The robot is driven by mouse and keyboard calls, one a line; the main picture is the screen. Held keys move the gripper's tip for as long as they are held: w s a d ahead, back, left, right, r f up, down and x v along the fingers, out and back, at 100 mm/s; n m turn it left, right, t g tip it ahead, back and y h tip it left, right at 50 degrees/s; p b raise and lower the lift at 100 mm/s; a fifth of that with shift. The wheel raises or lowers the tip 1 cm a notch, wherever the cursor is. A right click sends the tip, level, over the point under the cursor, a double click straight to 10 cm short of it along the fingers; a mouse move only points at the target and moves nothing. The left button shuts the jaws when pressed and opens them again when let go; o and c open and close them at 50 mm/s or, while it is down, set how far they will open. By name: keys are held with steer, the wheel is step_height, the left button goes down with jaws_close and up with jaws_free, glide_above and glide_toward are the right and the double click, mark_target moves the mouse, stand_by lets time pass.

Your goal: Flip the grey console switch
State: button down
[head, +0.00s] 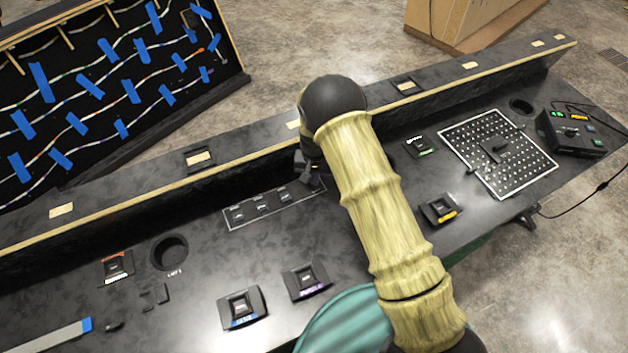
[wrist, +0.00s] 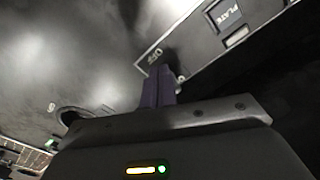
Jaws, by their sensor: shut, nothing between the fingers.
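A flat panel (head: 275,207) with a pale outline and several small switches lies on the black console (head: 200,305), left of my arm. I cannot tell which switch is the grey one. My gripper (head: 312,180) is low at the right end of this panel, partly hidden by my arm. In the wrist view, my gripper's dark fingers (wrist: 158,86) are together and empty. They are at the corner of a pale-edged panel (wrist: 195,45) marked "OFF" and "PLATE". A small grey piece (wrist: 237,36) is beside the "PLATE" label. Contact cannot be told.
Separate switch boxes (head: 241,307) (head: 306,281) (head: 440,209) stand along the console's front. A round hole (head: 169,252) is at left. A raised ledge (head: 130,208) runs along the back. A dotted board (head: 497,152) and a lit control box (head: 575,131) are at right.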

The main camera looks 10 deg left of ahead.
steer(key=shift+r, duration=0.1)
step_height(320, 180, up, 7)
steer(key=p, duration=0.4)
steer(key=shift+s+d, duration=0.25)
steer(key=shift+s, duration=0.1)
stand_by(0.3)
stand_by(0.4)
steer(key=s+d+r+m+t, duration=0.1)
steer(key=s+d+r, duration=0.3)
steer(key=d+r, duration=1.05)
steer(key=s+d+r, duration=0.4)
steer(key=s+d, duration=0.1)
steer(key=s, duration=0.2)
steer(key=s+d+r+t, duration=0.1)
steer(key=s+d+r, duration=0.4)
steer(key=s+d, duration=0.1)
steer(key=shift+s+d+t, duration=0.25)
steer(key=shift+s+t, duration=0.05)
steer(key=shift+s, duration=0.6)
